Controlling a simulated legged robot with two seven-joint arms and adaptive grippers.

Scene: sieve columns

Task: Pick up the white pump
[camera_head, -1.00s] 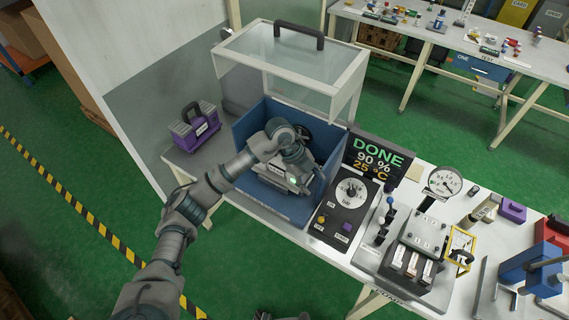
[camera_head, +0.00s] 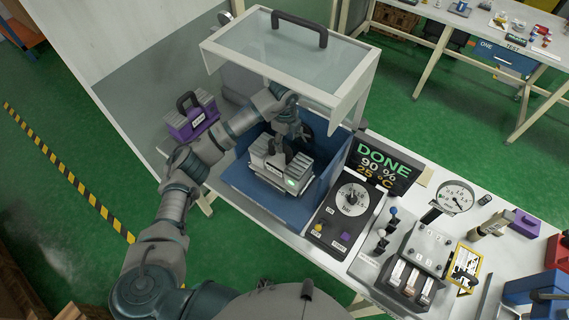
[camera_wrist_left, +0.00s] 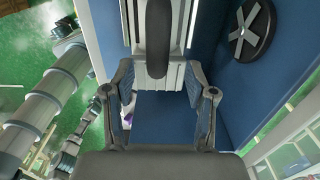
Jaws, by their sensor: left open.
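The white pump (camera_head: 282,172), a pale ribbed block with a dark handle and a green light, sits inside the blue-walled box (camera_head: 238,180). My left gripper (camera_head: 288,146) points down over it from above. In the left wrist view the gripper (camera_wrist_left: 158,76) is open, its two fingers apart on either side of the pump's dark handle end (camera_wrist_left: 157,62). The pump's ribbed body (camera_wrist_left: 175,30) shows beyond the fingers. I cannot tell whether a finger touches it. My right gripper is not in view.
The box's clear lid (camera_head: 290,55) stands raised over the arm. A purple-based unit (camera_head: 190,118) is left of the box. A dial panel (camera_head: 345,208) and a screen reading DONE (camera_head: 382,163) stand at its right. A round black fan-like part (camera_wrist_left: 250,30) is on the box wall.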

